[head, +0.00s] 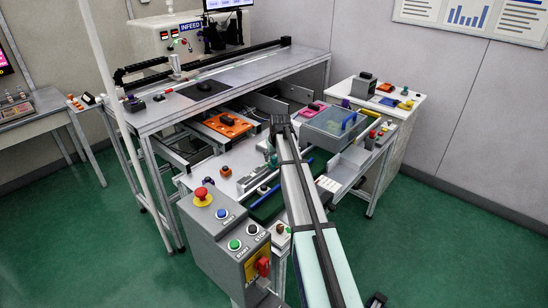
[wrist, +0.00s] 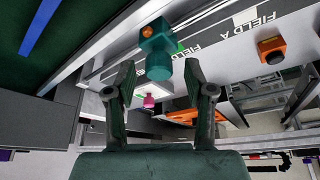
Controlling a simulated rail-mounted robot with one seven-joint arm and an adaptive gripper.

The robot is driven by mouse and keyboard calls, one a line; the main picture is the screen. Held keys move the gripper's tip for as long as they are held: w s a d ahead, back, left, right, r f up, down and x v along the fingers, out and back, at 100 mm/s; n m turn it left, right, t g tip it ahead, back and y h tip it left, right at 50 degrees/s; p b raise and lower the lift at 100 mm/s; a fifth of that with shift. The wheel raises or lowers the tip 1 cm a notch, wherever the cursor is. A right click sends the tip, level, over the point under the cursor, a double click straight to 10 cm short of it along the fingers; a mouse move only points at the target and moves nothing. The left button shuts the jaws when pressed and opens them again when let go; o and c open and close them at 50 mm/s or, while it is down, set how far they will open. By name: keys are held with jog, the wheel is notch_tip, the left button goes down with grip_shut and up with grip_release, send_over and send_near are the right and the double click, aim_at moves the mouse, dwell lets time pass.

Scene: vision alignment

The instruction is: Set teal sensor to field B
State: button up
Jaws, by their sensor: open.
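The teal sensor (wrist: 157,52), a blocky body with a round lower end and an orange spot on top, is in the upper middle of the wrist view. A small teal shape beside my arm in the head view (head: 273,160) appears to be the same sensor. My gripper (wrist: 160,68) is open, its fingers on either side of the sensor's lower end in the picture; I cannot tell whether they touch it. A FIELD A label (wrist: 211,35) is on the pale surface to the right. Another FIELD label (wrist: 187,48) is partly hidden by the sensor, its letter unreadable.
An orange block with a dark knob (wrist: 271,50) stands right of the labels. In the head view are an orange plate (head: 216,127), a clear bin (head: 325,128) and a grey control box (head: 213,230) in front. The raised bench (head: 180,116) overhangs the back left.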

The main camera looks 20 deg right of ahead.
jog(key=v, duration=1.2)
jog(key=shift+f, duration=0.1)
